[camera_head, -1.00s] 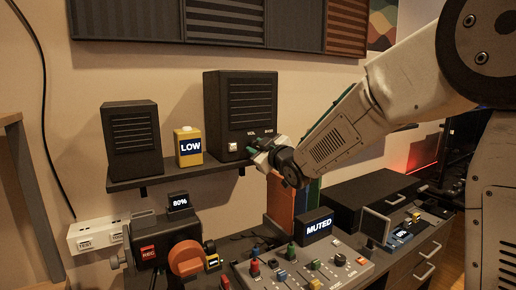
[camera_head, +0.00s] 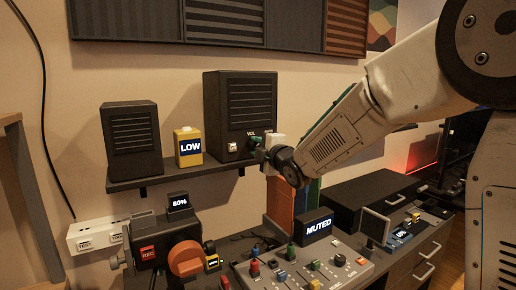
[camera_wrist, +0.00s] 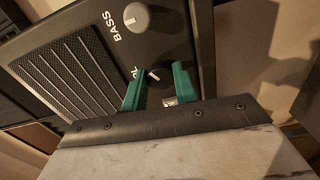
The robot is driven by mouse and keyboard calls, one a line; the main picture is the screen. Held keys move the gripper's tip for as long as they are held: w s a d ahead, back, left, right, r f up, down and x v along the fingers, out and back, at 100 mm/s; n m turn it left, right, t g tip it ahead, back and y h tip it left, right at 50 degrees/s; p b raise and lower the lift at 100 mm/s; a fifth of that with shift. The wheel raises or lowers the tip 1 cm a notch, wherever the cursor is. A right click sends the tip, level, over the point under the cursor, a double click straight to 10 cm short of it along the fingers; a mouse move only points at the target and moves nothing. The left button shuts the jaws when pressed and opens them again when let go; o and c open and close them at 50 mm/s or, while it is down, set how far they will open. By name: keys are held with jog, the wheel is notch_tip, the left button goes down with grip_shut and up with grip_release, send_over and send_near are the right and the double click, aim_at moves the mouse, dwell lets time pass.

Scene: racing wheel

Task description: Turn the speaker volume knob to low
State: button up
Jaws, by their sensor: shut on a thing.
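The right speaker (camera_head: 239,100) stands on the shelf, with a VOL and a BASS label low on its front. In the wrist view its front (camera_wrist: 85,65) is close, with the grey bass knob (camera_wrist: 131,17) above my gripper. My gripper (camera_wrist: 160,84) has its teal fingers shut on the volume knob, beside the partly covered VOL label. The knob is mostly hidden; a white mark (camera_wrist: 153,74) shows between the fingers. In the head view my gripper (camera_head: 257,143) is at the speaker's lower right front. The yellow box (camera_head: 188,151) on the shelf displays LOW.
A left speaker (camera_head: 133,140) stands on the same shelf (camera_head: 160,178). Below are a camera (camera_head: 165,250) with an 80% display, a MUTED sign (camera_head: 317,224) and a mixer (camera_head: 310,265). A dark drawer unit (camera_head: 420,260) stands at the right.

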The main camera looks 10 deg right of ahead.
jog(key=shift+n, duration=1.3)
jog(key=shift+f, duration=0.1)
jog(key=o, duration=1)
jog(key=shift+c, duration=0.2)
jog(key=v, duration=0.7)
jog(key=shift+s+d, duration=0.15)
jog(key=shift+s, duration=0.2)
